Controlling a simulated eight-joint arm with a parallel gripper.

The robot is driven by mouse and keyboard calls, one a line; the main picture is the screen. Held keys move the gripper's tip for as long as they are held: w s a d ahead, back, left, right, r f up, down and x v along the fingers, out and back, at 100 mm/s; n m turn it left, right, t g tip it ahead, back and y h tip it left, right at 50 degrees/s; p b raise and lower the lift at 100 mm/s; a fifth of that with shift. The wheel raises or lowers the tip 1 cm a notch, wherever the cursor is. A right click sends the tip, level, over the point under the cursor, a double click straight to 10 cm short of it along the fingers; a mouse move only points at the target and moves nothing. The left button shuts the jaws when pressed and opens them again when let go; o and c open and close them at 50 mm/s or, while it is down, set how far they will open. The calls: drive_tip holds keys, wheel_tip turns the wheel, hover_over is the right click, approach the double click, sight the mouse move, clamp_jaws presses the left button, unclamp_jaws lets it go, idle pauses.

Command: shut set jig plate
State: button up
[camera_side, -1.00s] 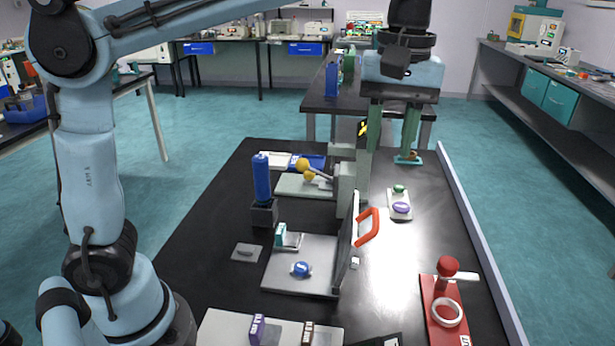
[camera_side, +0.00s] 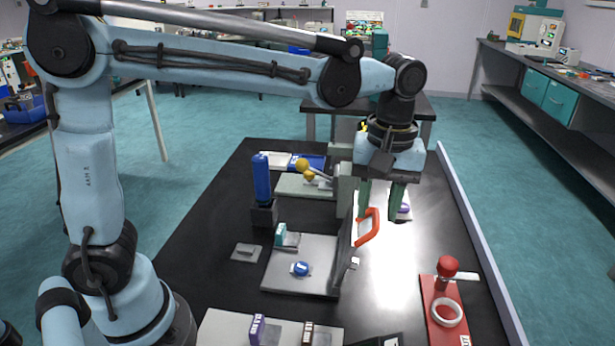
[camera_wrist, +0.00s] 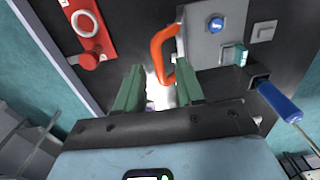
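The jig has a grey base (camera_side: 318,257) lying on the black bench, with a blue round piece (camera_side: 300,269) and a teal-and-white block (camera_side: 282,236) on it. Its plate (camera_side: 345,243) stands nearly upright at the base's right edge, seen almost edge-on. An orange-red loop handle (camera_side: 368,229) sticks out from the plate's right face. My gripper (camera_side: 380,212) points down just above and beside the handle, its green fingers apart. In the wrist view my gripper (camera_wrist: 160,72) is open, and the handle (camera_wrist: 160,52) shows ahead between the fingertips, nearer the right finger. Contact cannot be told.
A blue cylinder (camera_side: 262,180) stands in a dark holder left of the jig. A red fixture with a white ring (camera_side: 447,312) is at the front right. A grey device with yellow balls (camera_side: 303,166) stands behind the jig. Bench space right of the handle is clear.

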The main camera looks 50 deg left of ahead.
drive_tip(key=shift+f, duration=0.3)
drive_tip(key=shift+c, duration=0.3)
clamp_jaws()
